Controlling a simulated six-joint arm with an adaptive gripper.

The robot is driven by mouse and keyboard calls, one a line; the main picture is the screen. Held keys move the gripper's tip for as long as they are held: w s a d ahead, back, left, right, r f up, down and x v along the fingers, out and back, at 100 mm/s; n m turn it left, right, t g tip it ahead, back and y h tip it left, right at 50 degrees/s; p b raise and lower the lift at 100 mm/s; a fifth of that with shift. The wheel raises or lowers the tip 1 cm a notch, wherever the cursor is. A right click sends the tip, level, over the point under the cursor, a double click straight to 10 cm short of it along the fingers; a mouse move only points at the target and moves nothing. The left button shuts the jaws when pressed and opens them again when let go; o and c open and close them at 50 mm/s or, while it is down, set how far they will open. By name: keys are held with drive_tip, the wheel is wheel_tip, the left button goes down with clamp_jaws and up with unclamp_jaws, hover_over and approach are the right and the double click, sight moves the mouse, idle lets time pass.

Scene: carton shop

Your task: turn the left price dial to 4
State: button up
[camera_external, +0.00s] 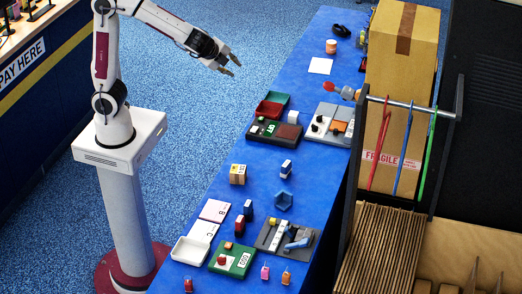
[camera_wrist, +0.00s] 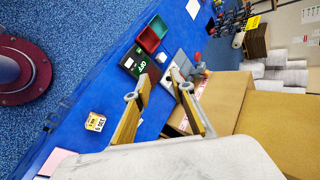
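I cannot identify the left price dial for certain, and no dial numbers are legible. A grey panel (camera_external: 334,114) with small black knobs (camera_external: 316,123) and an orange block lies at the right edge of the blue table; part of it shows between my fingers in the wrist view. A green board (camera_external: 238,249) with a red knob (camera_external: 222,260) and a white label lies at the near end. My gripper (camera_external: 235,66) is open and empty, high and left of the table's far half, away from both. Its parted fingers also show in the wrist view (camera_wrist: 159,77).
A black box (camera_external: 262,132) and red-green trays (camera_external: 271,104) lie left of the grey panel. A grey board with a blue lever (camera_external: 298,243) lies nearer. A tall carton (camera_external: 398,85) and a rack bar (camera_external: 410,105) with coloured straps stand along the right side.

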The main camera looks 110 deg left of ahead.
drive_tip(key=w+a+f+m+t+y, duration=0.1)
drive_tip(key=w+a+f+m+y, duration=0.1)
drive_tip(key=w+a+f+m, duration=0.45)
drive_tip(key=w+a+f+m+y, duration=0.2)
drive_tip(key=w+a+f, duration=0.2)
drive_tip(key=w+a, duration=0.5)
drive_tip(key=w+a+f+m+t, duration=0.1)
drive_tip(key=w+a+f+m, duration=0.15)
drive_tip(key=f, duration=0.25)
drive_tip(key=w+a+f+m+t, duration=0.1)
drive_tip(key=w+a+f+m, duration=0.15)
drive_tip(key=f, duration=0.35)
drive_tip(key=m+t+h, duration=0.1)
drive_tip(key=m+t, duration=0.1)
drive_tip(key=m, duration=0.2)
approach(319, 116)
drive_tip(key=shift+w+a+f, duration=0.1)
drive_tip(key=shift+w+a, duration=0.25)
drive_tip(key=shift+a, duration=0.15)
drive_tip(key=shift+g, duration=0.4)
drive_tip(key=shift+x, duration=3.85)
